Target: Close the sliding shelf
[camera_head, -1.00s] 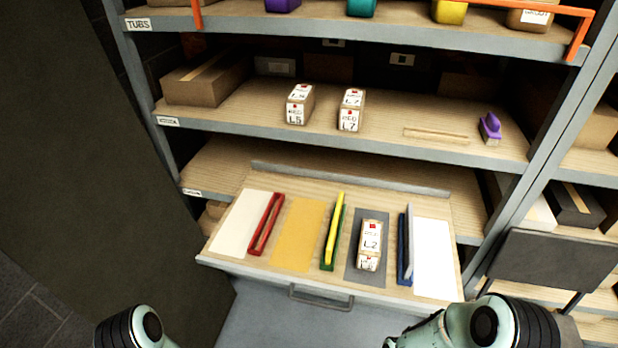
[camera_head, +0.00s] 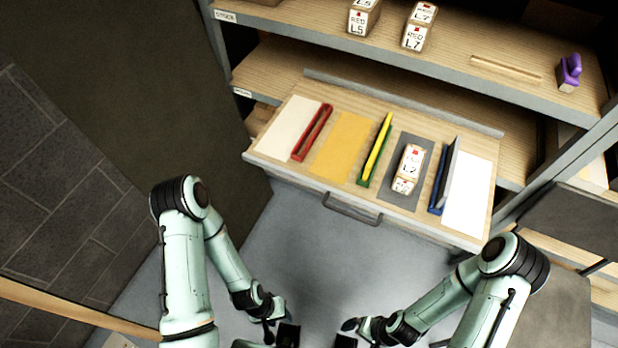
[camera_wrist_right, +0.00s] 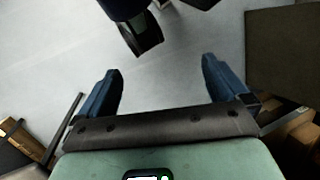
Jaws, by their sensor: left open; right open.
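The sliding shelf (camera_head: 330,112) is pulled out from the rack in the head view, with a grey handle (camera_head: 352,208) on its front edge. It carries coloured panels, red, green-yellow and blue holders, and a box marked L2 (camera_head: 408,168). My left gripper (camera_head: 288,336) is low in the head view, below and in front of the shelf, apart from it. My right gripper (camera_head: 347,340) is close by on its right, also apart from the shelf. In the right wrist view my right gripper (camera_wrist_right: 162,92) has its two blue fingers spread with nothing between them.
A fixed shelf (camera_head: 460,65) above holds boxes marked L5 (camera_head: 361,16) and L7 (camera_head: 418,27) and a purple-handled tool (camera_head: 568,73). A dark panel (camera_head: 150,80) stands at left. A dark folding seat (camera_head: 575,225) is at right. Grey floor (camera_head: 310,245) lies clear before the shelf.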

